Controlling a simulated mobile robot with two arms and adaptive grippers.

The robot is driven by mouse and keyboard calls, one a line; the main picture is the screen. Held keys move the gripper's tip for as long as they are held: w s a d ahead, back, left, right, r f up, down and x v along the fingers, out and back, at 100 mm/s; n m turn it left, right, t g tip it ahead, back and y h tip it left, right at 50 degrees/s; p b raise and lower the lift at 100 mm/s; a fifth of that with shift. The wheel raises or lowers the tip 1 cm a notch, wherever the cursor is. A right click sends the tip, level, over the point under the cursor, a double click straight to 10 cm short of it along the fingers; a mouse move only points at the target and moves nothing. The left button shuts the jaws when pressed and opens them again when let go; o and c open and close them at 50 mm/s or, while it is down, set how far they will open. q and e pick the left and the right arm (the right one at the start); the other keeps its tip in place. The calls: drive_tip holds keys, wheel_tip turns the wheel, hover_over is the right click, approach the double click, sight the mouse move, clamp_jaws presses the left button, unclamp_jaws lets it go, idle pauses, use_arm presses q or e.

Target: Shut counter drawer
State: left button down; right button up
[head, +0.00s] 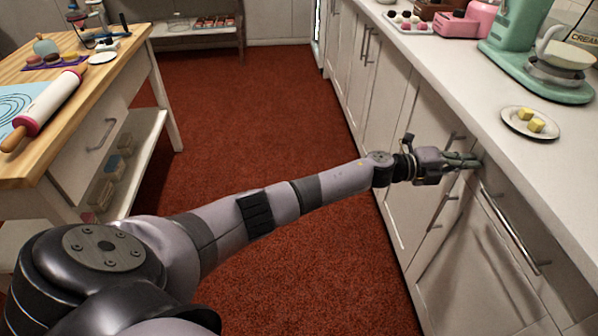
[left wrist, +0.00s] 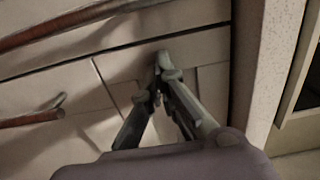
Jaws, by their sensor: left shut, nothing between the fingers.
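The white counter (head: 535,165) runs along the right with a row of drawer fronts under its top. My left arm reaches across to it. My left gripper (head: 476,160) is shut and empty, with its fingertips at the drawer fronts just below the counter edge. One drawer front (head: 530,240) with a long bar handle (head: 515,238) lies just nearer than the fingertips. No drawer stands clearly out, and I cannot tell whether one is slightly open. In the left wrist view the closed fingers (left wrist: 162,62) are near a pale front panel (left wrist: 120,60); contact is unclear. My right gripper is not in view.
On the countertop are a plate (head: 515,127) with yellow pieces, a mint-green mixer (head: 510,45) and a pink appliance (head: 470,22). A wooden table (head: 105,70) with a rolling pin (head: 45,105) stands at the left. Red carpet (head: 260,110) between them is clear.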

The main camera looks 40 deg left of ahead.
use_arm(q)
drive_tip(key=shift+w+r, duration=0.15)
drive_tip(key=shift+r, duration=0.15)
drive_tip(key=shift+d+r, duration=0.1)
